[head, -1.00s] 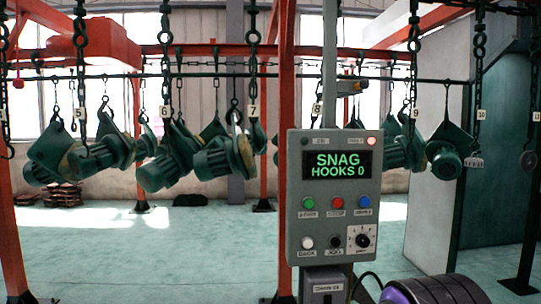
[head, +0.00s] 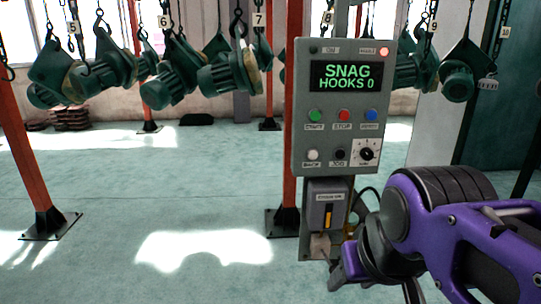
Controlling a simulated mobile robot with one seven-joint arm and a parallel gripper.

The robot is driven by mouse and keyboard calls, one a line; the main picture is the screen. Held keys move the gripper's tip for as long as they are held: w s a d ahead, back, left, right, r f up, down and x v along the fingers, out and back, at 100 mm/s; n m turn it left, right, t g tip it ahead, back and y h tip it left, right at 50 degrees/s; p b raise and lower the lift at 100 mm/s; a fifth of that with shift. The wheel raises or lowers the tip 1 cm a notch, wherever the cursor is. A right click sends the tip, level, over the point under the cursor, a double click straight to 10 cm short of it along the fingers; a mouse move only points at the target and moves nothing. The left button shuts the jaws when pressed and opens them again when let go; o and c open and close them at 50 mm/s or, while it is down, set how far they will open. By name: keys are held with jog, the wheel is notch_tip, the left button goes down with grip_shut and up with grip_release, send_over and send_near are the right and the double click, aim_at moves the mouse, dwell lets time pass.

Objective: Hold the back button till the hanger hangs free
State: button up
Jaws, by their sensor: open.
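The control box (head: 300,90) stands on a post at centre right. Its display (head: 345,83) reads "SNAG HOOKS 0". The white back button (head: 313,155) is at the lower left of its face, with nothing touching it. My gripper (head: 342,272) is open, low at the right, below the box and well below the button; my arm partly hides it. Hangers carrying green motors, such as this one (head: 160,83), hang from numbered chains behind the box. I cannot tell which hanger is snagged.
A red lamp (head: 384,51) is lit on the box. Green (head: 315,115), red (head: 344,115) and blue (head: 371,115) buttons, a black jog button (head: 340,155) and a dial (head: 367,153) surround the back button. A lever box (head: 327,207) sits below. Orange posts stand left; floor is open.

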grip_shut()
dwell(1.7)
